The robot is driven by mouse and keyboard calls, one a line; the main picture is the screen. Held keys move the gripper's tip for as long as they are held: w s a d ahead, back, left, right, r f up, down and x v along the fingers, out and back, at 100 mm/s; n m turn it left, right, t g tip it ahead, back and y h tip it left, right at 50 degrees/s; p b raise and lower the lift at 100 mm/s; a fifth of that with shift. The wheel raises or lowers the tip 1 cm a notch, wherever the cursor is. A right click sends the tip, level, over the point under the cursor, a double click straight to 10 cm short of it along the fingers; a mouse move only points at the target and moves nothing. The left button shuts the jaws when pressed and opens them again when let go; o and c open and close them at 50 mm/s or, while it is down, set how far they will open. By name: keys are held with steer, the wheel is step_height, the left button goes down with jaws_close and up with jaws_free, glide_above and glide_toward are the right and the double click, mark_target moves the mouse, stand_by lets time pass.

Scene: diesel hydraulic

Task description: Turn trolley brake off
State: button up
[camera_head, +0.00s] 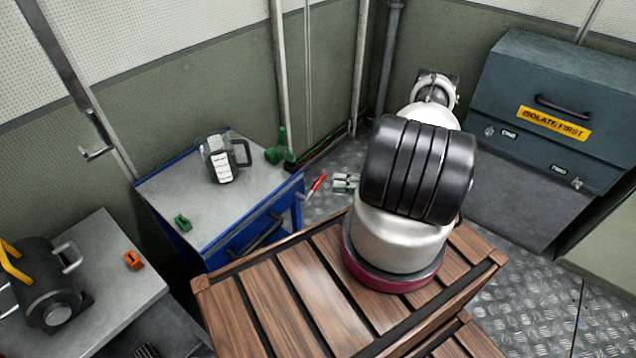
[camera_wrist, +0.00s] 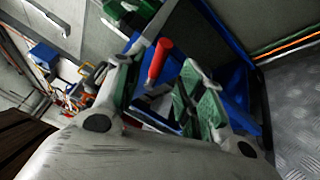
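The trolley (camera_head: 190,187) is a blue cart with a grey top, left of centre in the head view. A lever with a red handle (camera_head: 317,183) stands out at its right corner. The red handle (camera_wrist: 158,62) also shows near the middle of the wrist view, in front of blue trolley parts. My gripper (camera_head: 345,183) has green-padded fingers and is just right of the red handle in the head view, apart from it. In the wrist view my gripper (camera_wrist: 165,85) is open, with the red handle showing between its fingers. The lever's base is partly hidden.
A canister (camera_head: 222,160), green clip (camera_head: 183,222) and green bottle (camera_head: 281,150) are on or beside the trolley top. A grey bench (camera_head: 115,290) at left holds an orange clip (camera_head: 133,260). A grey box (camera_head: 540,75) stands right. Metal floor (camera_head: 540,300) is clear at lower right.

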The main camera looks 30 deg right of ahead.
mark_target(319, 181)
steer(key=x, duration=0.7)
steer(key=shift+w+a, duration=0.2)
steer(key=shift+a, duration=0.05)
jaws_close()
